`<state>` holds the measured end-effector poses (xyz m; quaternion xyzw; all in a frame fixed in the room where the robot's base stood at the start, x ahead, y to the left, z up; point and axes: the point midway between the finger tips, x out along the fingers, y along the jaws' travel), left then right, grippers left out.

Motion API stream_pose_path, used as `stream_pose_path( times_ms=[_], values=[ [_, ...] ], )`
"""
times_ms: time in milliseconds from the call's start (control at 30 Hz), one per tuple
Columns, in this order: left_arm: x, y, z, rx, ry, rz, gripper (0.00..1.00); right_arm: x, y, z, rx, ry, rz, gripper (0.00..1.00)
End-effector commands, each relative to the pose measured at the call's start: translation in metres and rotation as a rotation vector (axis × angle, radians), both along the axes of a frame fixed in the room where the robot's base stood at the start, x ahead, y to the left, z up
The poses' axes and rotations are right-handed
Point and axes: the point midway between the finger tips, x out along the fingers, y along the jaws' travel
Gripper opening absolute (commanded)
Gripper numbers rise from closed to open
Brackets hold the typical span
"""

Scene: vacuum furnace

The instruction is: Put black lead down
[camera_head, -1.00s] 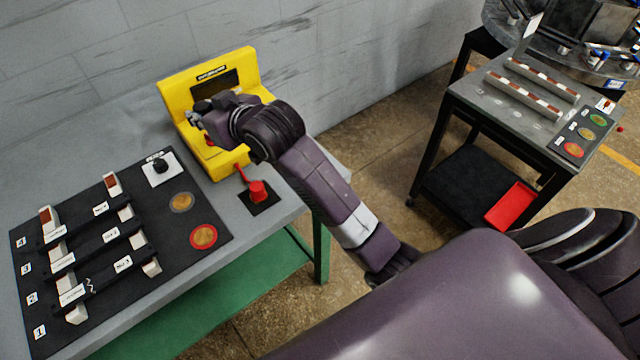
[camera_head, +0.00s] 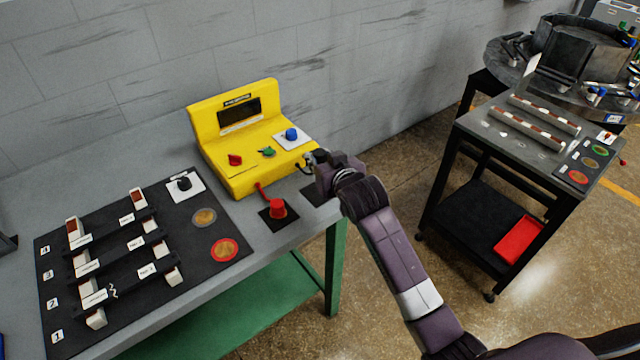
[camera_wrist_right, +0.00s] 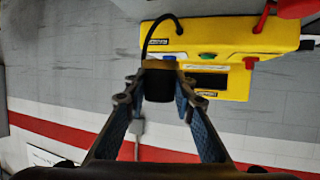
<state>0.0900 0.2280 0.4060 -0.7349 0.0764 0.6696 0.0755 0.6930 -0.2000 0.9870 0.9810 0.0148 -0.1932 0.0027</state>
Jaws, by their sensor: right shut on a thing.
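My right gripper (camera_head: 318,160) is beside the right end of the yellow meter (camera_head: 236,178), near the table's right edge. In the right wrist view the gripper (camera_wrist_right: 159,92) is shut on the black lead (camera_wrist_right: 158,84), whose black cable curves to the meter (camera_wrist_right: 190,55). In the head view the gripper mostly hides the lead. A black pad (camera_head: 312,194) lies on the table just below the gripper, partly covered by it. The red lead (camera_head: 277,208) stands on its own black pad to the left. My left gripper is in neither view.
The grey table (camera_head: 130,145) also holds a black mat (camera_head: 200,258) with several white-ended samples and two round discs. A dark cart (camera_head: 480,130) with a red tray (camera_head: 518,239) stands at right. A wall is behind the table.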

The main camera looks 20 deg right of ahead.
Motion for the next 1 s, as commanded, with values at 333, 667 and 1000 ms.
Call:
stream_pose_path(
  times_ms=[333,667,1000],
  values=[
    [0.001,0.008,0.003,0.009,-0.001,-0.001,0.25,0.0,0.001,-0.051,0.002,-0.002,0.001,0.0],
    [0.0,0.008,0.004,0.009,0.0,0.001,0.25,0.0,0.001,-0.092,0.002,-0.002,0.001,0.0],
    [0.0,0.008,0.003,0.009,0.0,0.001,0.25,0.0,0.001,-0.095,0.001,-0.003,0.001,0.0]
  ],
)
